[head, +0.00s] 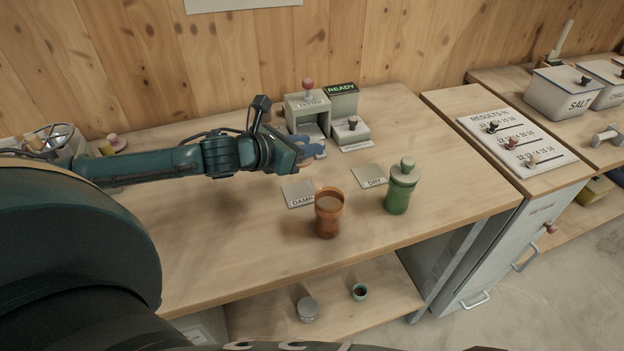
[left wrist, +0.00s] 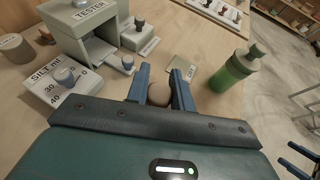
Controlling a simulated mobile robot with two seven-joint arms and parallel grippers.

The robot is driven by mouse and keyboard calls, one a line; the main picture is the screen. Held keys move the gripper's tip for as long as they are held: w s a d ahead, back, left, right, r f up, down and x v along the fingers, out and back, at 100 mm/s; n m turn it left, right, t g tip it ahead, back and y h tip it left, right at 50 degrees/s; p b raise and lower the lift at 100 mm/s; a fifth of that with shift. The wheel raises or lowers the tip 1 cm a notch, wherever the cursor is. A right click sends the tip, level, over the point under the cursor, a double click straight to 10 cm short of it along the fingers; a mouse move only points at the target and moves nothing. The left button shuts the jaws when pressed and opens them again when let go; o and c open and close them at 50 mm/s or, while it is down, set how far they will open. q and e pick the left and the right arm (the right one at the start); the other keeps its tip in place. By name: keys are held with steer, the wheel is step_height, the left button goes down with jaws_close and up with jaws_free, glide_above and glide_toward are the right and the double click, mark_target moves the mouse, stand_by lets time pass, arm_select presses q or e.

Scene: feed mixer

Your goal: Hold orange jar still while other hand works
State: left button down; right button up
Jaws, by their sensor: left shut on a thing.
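The orange jar (head: 328,218) stands upright on the bench with its top open and pale brown material inside. It is in front of my left gripper and apart from it. My left gripper (head: 309,150) is above the bench near the tester. In the left wrist view its blue fingers (left wrist: 160,92) are shut on a small brown thing (left wrist: 158,94), partly hidden and hard to identify. My right gripper (left wrist: 298,160) shows at the lower right of the left wrist view, with its blue fingers apart and nothing seen between them. The orange jar cannot be made out there.
A green bottle (head: 399,189) stands right of the jar. The DAMP card (head: 297,195) and DRY card (head: 369,176) lie nearby. The tester (head: 307,109) and READY box (head: 342,102) stand behind. The front left bench is clear. A small cup (head: 359,292) sits on the lower shelf.

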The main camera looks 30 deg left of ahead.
arm_select(q)
glide_above(304, 187)
step_height(304, 187, down, 5)
steer(key=shift+s+r, duration=0.1)
steer(key=shift+f, duration=2.15)
steer(key=shift+f+b, duration=0.15)
steer(key=shift+b, duration=0.2)
steer(key=c, duration=1.2)
jaws_free()
steer(key=shift+p+v, duration=0.75)
steer(key=shift+v, duration=5.3)
